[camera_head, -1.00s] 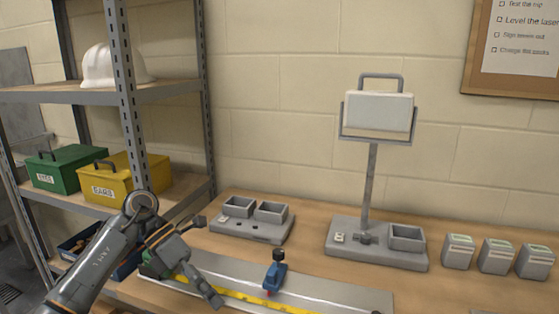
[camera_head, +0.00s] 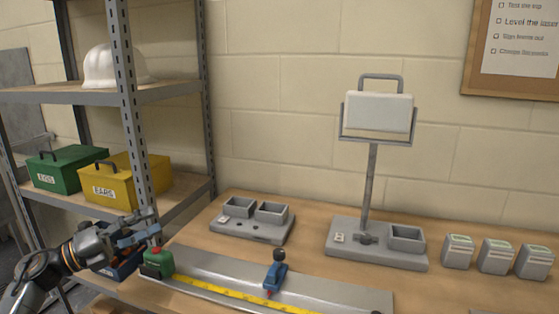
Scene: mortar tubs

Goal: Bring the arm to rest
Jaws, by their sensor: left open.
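My left gripper (camera_head: 146,229) is at the lower left in the head view, in front of the shelf post and just above and left of a green tape measure body (camera_head: 158,262). Its fingers are apart and hold nothing that I can see. The arm comes in from the lower left corner. A yellow tape (camera_head: 235,294) runs from the green body along a grey metal board (camera_head: 335,290) on the bench. A blue clamp-like tool (camera_head: 276,275) stands on the board. My right gripper is not in view.
A grey two-bin tray (camera_head: 252,230), a work lamp (camera_head: 377,115) on a grey base and several grey packs (camera_head: 497,256) stand on the wooden bench. The shelf at left bears a white helmet (camera_head: 100,68), a green box (camera_head: 62,168) and a yellow box (camera_head: 120,182).

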